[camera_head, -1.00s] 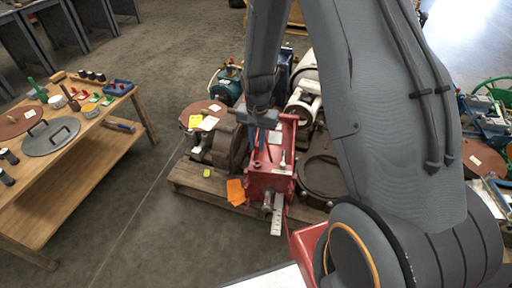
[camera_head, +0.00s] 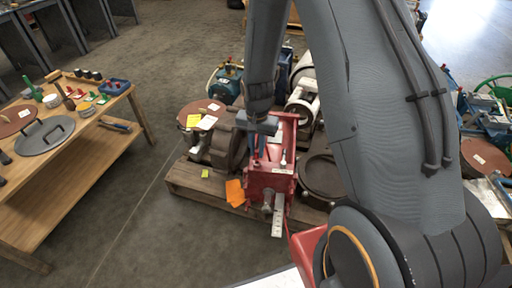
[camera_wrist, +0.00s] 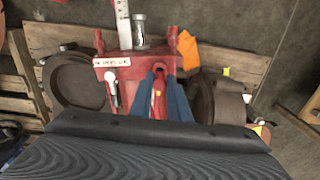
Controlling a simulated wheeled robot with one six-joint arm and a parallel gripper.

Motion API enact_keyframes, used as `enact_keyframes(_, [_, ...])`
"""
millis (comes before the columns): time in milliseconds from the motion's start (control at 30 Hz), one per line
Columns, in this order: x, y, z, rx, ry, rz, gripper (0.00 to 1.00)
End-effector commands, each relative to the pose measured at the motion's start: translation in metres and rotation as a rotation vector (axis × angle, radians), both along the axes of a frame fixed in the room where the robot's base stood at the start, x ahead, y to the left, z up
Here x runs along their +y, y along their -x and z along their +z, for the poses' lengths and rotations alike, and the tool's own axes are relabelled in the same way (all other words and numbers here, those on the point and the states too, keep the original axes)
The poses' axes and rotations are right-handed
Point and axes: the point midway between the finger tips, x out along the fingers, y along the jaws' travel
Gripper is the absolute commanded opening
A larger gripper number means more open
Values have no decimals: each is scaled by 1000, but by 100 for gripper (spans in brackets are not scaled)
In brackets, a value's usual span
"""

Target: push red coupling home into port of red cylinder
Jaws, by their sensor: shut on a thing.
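The red cylinder (camera_head: 268,182) is a boxy red body on a wooden pallet, with a silver rod end (camera_wrist: 139,27) at its front. My gripper (camera_head: 257,152) points down over the top of it. In the wrist view the two blue fingers (camera_wrist: 159,88) are shut on the red coupling (camera_wrist: 158,98), a slim red piece between them. The coupling's tip is at the cylinder's red body, where a dark spot shows. The port is mostly hidden, and I cannot tell how far in the coupling sits.
A white-handled lever (camera_wrist: 112,88) stands up on the cylinder, left of the fingers in the wrist view. A brown round housing (camera_head: 226,150) and a dark round flange (camera_head: 322,176) flank it. An orange sheet (camera_head: 235,193) hangs at the pallet's (camera_head: 200,184) front. A workbench (camera_head: 80,150) stands left across clear floor.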

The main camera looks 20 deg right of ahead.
Motion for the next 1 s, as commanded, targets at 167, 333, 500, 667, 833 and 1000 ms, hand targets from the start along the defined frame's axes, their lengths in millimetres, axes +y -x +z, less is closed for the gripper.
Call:
enact_keyframes(167, [0, 0, -16, 0, 0, 0, 0])
enact_keyframes(333, [0, 0, -20, 0, 0, 0, 0])
enact_keyframes(500, [0, 0, -20, 0, 0, 0, 0])
enact_keyframes(667, [0, 0, -20, 0, 0, 0, 0])
enact_keyframes(833, [0, 0, -20, 0, 0, 0, 0])
enact_keyframes(1000, [0, 0, -19, 0, 0, 0, 0])
